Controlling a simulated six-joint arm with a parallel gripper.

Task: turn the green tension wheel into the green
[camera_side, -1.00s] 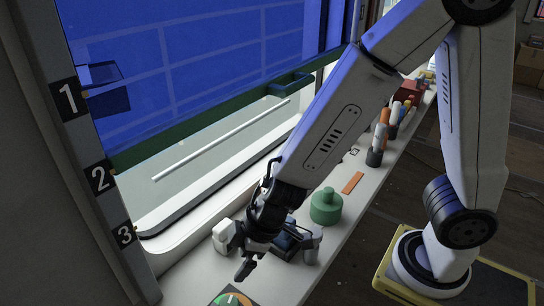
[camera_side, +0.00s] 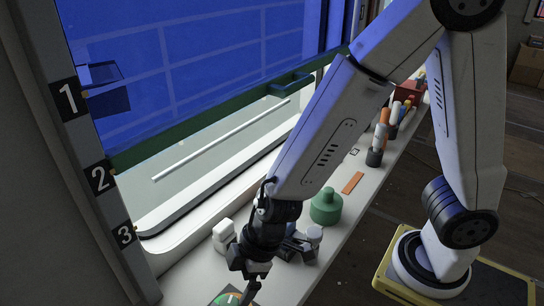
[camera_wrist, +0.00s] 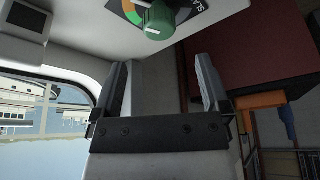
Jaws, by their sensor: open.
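The green tension wheel (camera_wrist: 157,18) shows at the top of the wrist view, cut by the picture's edge. It is a ribbed knob with a white pointer mark, on a dial plate (camera_wrist: 205,8) with coloured sectors and partly cut lettering. In the side view the dial (camera_side: 226,297) shows only partly at the bottom edge, beside my gripper. My gripper (camera_wrist: 162,78) is open and empty, its two fingers apart, and the wheel lies beyond the fingertips, not between them. In the side view my gripper (camera_side: 252,287) points down close to the dial.
A green knobbed weight (camera_side: 326,207), an orange strip (camera_side: 352,183) and several upright cylinders stand along the white sill. A white block (camera_side: 223,236) and dark-and-grey items (camera_side: 298,243) sit close behind my gripper. The window with blue blind and numbered post (camera_side: 97,178) borders the left.

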